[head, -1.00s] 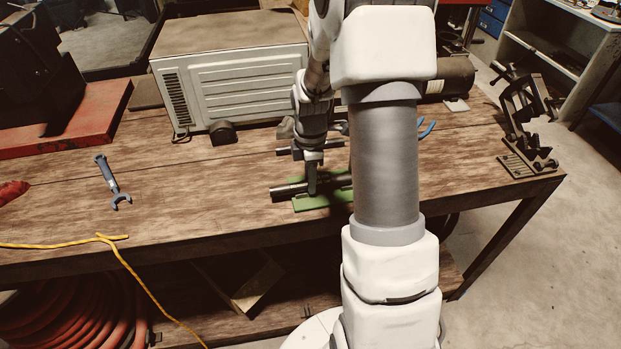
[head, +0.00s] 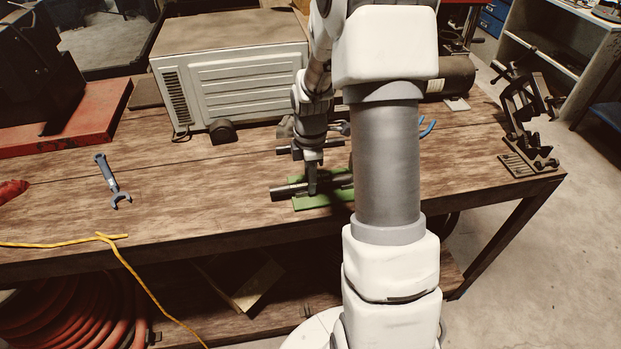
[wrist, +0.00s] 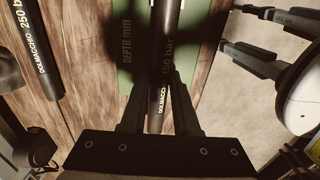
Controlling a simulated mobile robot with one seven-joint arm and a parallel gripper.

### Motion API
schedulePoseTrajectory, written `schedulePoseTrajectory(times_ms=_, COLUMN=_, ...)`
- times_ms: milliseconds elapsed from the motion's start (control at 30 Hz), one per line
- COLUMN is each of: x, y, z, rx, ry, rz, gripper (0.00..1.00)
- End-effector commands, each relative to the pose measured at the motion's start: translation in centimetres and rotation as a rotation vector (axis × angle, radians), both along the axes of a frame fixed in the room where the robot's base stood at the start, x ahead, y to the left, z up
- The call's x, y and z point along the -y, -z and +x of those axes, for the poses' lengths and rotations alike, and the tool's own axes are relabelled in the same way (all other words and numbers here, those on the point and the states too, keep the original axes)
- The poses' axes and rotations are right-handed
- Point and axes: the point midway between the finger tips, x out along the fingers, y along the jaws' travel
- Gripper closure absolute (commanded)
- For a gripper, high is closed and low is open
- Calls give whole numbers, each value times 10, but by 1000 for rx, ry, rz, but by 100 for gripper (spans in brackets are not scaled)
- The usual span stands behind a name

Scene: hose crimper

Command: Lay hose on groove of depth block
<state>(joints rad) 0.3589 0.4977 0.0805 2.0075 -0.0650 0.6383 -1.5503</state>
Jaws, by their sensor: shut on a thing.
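The green depth block (head: 305,203) lies on the workbench, partly hidden behind my arm in the head view. In the wrist view its face (wrist: 128,48) carries the words "DEPTH mm". A black hose (head: 287,191) with white print lies lengthwise over the block. My gripper (head: 313,192) points down and is shut on this hose. In the wrist view the held hose (wrist: 166,45) runs between the two fingers and along the block. Shadow covers part of it, and I cannot tell whether it touches the groove.
Another printed hose (wrist: 38,45) lies to the left in the wrist view. A white vented machine (head: 235,75) stands behind. A wrench (head: 113,182) and yellow cord (head: 60,244) lie left. A black clamp fixture (head: 525,120) stands at the right.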

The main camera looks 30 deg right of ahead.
Motion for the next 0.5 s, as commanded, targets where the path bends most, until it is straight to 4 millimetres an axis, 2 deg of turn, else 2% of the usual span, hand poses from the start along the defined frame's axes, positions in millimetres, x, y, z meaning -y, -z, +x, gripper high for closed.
schedulePoseTrajectory(times_ms=167, x=0, y=1, z=0, rx=0, ry=0, rz=0, gripper=100)
schedulePoseTrajectory(times_ms=200, x=0, y=0, z=0, rx=0, ry=0, rz=0, gripper=69)
schedulePoseTrajectory(times_ms=400, x=0, y=0, z=0, rx=0, ry=1, rz=0, gripper=36)
schedulePoseTrajectory(times_ms=500, x=0, y=0, z=0, rx=0, ry=1, rz=0, gripper=36)
